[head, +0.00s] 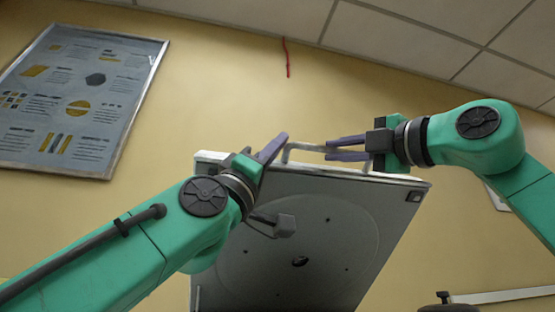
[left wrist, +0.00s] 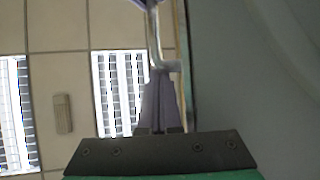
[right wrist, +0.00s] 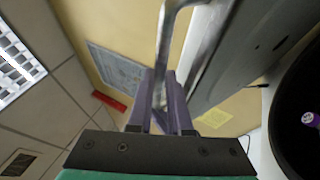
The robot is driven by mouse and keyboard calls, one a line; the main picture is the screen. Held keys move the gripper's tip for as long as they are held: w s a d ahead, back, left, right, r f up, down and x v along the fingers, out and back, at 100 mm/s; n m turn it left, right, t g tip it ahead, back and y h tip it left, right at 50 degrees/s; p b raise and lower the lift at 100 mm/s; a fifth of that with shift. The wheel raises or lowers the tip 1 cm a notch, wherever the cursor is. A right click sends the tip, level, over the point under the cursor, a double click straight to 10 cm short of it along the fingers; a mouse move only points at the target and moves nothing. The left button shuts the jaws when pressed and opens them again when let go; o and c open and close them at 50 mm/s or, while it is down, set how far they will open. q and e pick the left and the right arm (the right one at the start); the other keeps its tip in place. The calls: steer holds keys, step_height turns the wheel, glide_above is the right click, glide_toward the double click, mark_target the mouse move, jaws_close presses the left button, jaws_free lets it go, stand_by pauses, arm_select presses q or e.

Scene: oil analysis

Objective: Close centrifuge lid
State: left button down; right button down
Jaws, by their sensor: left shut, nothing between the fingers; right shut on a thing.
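The centrifuge lid (head: 300,225) stands raised, its pale underside facing me in the head view. A thin metal handle (head: 304,147) runs along its top edge. My right gripper (head: 328,149) is shut on the right part of the handle. In the right wrist view the handle (right wrist: 165,40) passes between its fingers (right wrist: 161,76). My left gripper (head: 284,138) is shut and empty close to the handle's left end. In the left wrist view its closed fingers (left wrist: 156,75) are by the handle's bent end (left wrist: 155,42); I cannot tell if they touch.
The right wrist view shows a dark round bowl (right wrist: 295,110) with a purple-topped item (right wrist: 310,119). A poster (head: 85,95) hangs on the yellow wall, and a red strip (head: 287,58) is higher up. Free air surrounds the lid's upper edge.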

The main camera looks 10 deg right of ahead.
steer(key=shift+w+f, duration=0.2)
steer(key=shift+w, duration=0.05)
